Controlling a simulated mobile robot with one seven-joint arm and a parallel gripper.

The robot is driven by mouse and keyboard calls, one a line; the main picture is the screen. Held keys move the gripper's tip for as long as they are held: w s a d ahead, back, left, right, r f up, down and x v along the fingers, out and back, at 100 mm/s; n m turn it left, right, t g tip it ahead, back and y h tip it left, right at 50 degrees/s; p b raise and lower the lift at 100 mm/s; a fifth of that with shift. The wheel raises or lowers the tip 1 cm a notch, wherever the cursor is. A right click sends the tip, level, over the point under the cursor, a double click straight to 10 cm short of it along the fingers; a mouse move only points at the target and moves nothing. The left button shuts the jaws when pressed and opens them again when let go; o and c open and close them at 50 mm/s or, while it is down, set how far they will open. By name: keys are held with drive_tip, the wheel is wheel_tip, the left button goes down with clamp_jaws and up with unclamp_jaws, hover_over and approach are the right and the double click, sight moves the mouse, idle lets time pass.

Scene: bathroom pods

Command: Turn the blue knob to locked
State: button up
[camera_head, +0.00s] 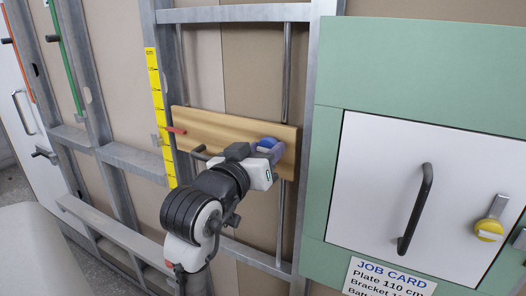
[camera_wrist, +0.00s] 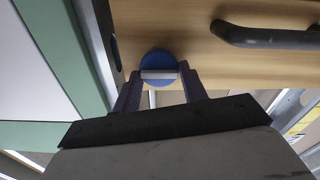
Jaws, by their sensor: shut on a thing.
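The blue knob (camera_head: 268,143) is mounted near the right end of a wooden board on the wall frame. It also shows in the wrist view (camera_wrist: 157,59) as a round blue disc with a pale bar across it. My gripper (camera_head: 262,154) is at the knob, and in the wrist view its two dark fingers (camera_wrist: 160,76) stand at either end of the pale bar, shut on it. My wrist hides part of the knob in the head view. No locked or unlocked marking is legible.
The wooden board (camera_head: 220,130) carries a dark handle (camera_wrist: 270,37) beside the knob and a red peg (camera_head: 176,130). To the right, a green panel (camera_head: 420,60) holds a white door (camera_head: 380,170) with a black handle (camera_head: 415,208) and a yellow knob (camera_head: 489,230).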

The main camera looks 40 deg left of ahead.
drive_tip(key=shift+f+m, duration=0.1)
drive_tip(key=shift+m, duration=0.2)
drive_tip(key=m+b, duration=0.3)
drive_tip(key=shift+d+m, duration=0.1)
drive_tip(key=shift+m, duration=0.3)
drive_tip(key=m+b, duration=0.3)
drive_tip(key=m, duration=0.1)
drive_tip(key=shift+d+m, duration=0.1)
drive_tip(key=shift+m, duration=0.2)
drive_tip(key=m+b, duration=0.2)
drive_tip(key=m, duration=0.2)
drive_tip(key=shift+f+b, duration=0.1)
drive_tip(key=shift+b, duration=0.25)
drive_tip(key=m+b, duration=0.2)
drive_tip(key=m, duration=0.2)
drive_tip(key=shift+d+m, duration=0.1)
drive_tip(key=shift+m, duration=0.5)
drive_tip(key=o, duration=1)
drive_tip(key=shift+c, duration=0.2)
